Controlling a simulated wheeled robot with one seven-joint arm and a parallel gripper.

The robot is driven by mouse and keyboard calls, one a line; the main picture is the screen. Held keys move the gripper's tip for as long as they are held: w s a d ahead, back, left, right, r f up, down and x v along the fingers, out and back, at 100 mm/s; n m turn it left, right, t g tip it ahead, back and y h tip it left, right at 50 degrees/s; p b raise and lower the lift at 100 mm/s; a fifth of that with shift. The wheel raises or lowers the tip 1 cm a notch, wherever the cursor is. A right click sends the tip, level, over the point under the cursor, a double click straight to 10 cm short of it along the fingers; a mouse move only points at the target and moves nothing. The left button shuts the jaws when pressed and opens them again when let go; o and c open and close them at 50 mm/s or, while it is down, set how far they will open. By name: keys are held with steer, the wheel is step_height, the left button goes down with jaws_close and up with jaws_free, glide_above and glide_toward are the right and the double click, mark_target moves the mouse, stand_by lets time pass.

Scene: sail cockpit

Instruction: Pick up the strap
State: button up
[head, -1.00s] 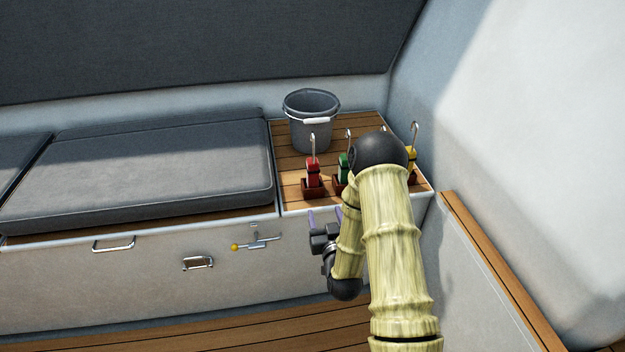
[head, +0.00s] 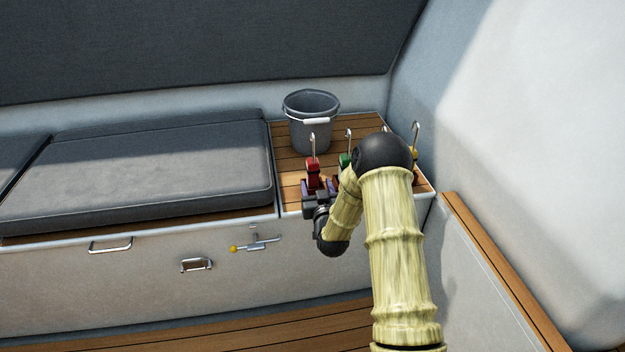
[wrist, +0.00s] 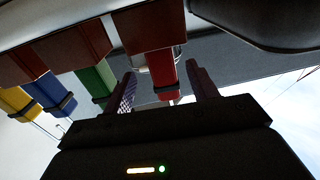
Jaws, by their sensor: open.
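Several bundled straps with metal hooks stand in dark red holders on the slatted locker top. The red strap (head: 313,168) is upright with its hook up; it also shows in the wrist view (wrist: 168,78), below its holder (wrist: 150,26) in that upside-down picture. My gripper (head: 319,187) is open at the red strap, with one purple finger on each side of it, as the wrist view (wrist: 165,88) shows. I cannot tell whether the fingers touch it. The green strap (head: 344,160), blue strap (wrist: 50,92) and yellow strap (wrist: 18,101) stand in a row beside it. My arm hides the blue one in the head view.
A grey bucket (head: 312,125) stands behind the red strap. A dark cushion (head: 150,165) lies to the left. The white cockpit wall (head: 520,130) rises to the right. A latch with a yellow knob (head: 255,244) is on the locker front.

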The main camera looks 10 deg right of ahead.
mark_target(314, 179)
steer(key=shift+w+a+r+b, duration=0.1)
steer(key=shift+w+b, duration=0.3)
steer(key=shift+w, duration=0.9)
steer(key=shift+w+a+r+b, duration=0.1)
steer(key=shift+w+b, duration=0.25)
steer(key=shift+w, duration=0.95)
steer(key=c, duration=1.3)
steer(key=shift+o, duration=0.2)
steer(key=shift+d+r, duration=0.15)
step_height(314, 179, up, 10)
steer(key=p, duration=0.3)
